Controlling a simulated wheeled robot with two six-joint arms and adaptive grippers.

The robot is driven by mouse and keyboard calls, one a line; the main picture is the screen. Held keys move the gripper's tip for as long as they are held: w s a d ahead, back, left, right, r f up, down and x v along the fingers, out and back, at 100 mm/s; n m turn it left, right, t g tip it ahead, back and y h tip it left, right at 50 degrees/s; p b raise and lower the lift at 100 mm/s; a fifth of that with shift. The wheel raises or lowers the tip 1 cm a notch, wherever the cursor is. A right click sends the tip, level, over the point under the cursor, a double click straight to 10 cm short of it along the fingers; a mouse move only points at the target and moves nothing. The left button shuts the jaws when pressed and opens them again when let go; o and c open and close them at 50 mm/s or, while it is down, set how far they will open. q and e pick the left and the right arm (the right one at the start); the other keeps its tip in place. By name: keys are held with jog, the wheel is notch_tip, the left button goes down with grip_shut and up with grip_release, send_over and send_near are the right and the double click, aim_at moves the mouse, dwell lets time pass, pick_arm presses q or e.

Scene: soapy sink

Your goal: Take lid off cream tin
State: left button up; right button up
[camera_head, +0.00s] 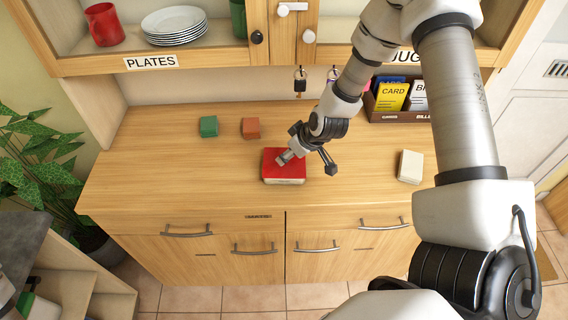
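A cream-coloured tin (410,167) stands on the wooden counter at the right, with its top covered. A red-topped box or tin (270,163) with a pale lower front sits near the middle of the counter. My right gripper (307,163) is open, its fingers spread wide. One finger appears over the red top and the other is to the right of it; I cannot tell whether it touches. The gripper is well to the left of the cream-coloured tin. My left gripper is not in view.
A green block-like tin (208,127) and an orange one (250,128) stand at the back left of the counter (150,170). A brown card box (400,116) stands at the back right. Keys (300,82) hang below the cabinet. The counter's left front is clear.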

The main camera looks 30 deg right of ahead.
jog(key=x, duration=0.3)
jog(key=shift+w+f, duration=0.15)
jog(key=shift+f, duration=0.15)
jog(key=shift+d+r, duration=0.1)
jog(key=shift+d, duration=0.05)
jog(key=shift+c, duration=0.3)
grip_shut()
jog(key=shift+r, duration=0.1)
